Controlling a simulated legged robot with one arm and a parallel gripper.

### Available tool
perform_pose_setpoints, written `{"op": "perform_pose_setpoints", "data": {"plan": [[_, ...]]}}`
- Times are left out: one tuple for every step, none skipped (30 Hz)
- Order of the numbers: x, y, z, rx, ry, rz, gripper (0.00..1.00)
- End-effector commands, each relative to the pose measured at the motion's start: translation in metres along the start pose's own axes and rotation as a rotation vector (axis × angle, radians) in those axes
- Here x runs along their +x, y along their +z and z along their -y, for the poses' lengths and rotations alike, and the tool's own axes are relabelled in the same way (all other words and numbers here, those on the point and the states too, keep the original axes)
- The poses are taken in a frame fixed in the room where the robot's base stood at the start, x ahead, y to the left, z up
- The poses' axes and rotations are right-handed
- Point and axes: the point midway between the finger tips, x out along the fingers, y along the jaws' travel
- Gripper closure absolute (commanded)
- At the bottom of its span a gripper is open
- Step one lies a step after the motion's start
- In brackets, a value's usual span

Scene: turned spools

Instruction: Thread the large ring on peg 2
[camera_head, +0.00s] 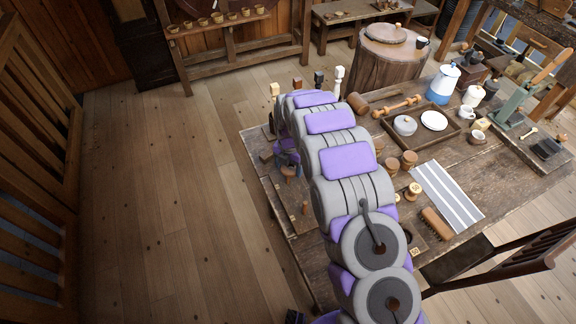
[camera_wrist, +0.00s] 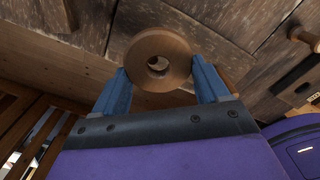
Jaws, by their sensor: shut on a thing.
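The large ring is a thick brown wooden disc with a round hole (camera_wrist: 160,39). In the wrist view it sits between the two blue fingers of my gripper (camera_wrist: 160,72), which is shut on it. The ring appears held near the edge of a weathered plank table, seen from below or at a steep tilt. I cannot tell which peg is peg 2.
The wooden table (camera_head: 285,213) holds a striped cloth (camera_head: 447,196), a brush (camera_head: 437,223), a dark tray (camera_head: 443,142) and several wooden cups and spools. A round stump (camera_head: 388,62) stands behind it. Bare floor (camera_head: 180,190) lies to the left.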

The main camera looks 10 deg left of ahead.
Motion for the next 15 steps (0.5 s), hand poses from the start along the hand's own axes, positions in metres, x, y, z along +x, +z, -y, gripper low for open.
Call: {"op": "perform_pose_setpoints", "data": {"plan": [[0.001, 0.0, -0.001, 0.0, -0.001, 0.0, 0.56], [0.002, 0.0, -0.001, 0.0, -0.001, 0.0, 0.56], [0.003, -0.001, -0.002, 0.0, -0.002, 0.0, 0.56], [0.004, -0.001, -0.002, 0.0, -0.002, 0.0, 0.56], [0.005, -0.001, -0.002, 0.0, -0.002, 0.0, 0.56], [0.006, -0.001, -0.003, 0.0, -0.003, 0.0, 0.56], [0.006, -0.001, -0.003, 0.0, -0.003, 0.0, 0.56], [0.007, -0.001, -0.003, 0.0, -0.003, 0.001, 0.56], [0.008, -0.001, -0.004, 0.0, -0.003, 0.001, 0.56], [0.009, -0.001, -0.004, 0.0, -0.003, 0.001, 0.56], [0.009, -0.001, -0.004, 0.0, -0.003, 0.001, 0.56], [0.01, -0.001, -0.004, 0.0, -0.002, 0.001, 0.56], [0.01, -0.001, -0.004, 0.0, -0.002, 0.001, 0.56], [0.011, -0.001, -0.004, 0.0, -0.002, 0.001, 0.56], [0.012, -0.001, -0.003, 0.0, -0.001, 0.0, 0.56]]}}
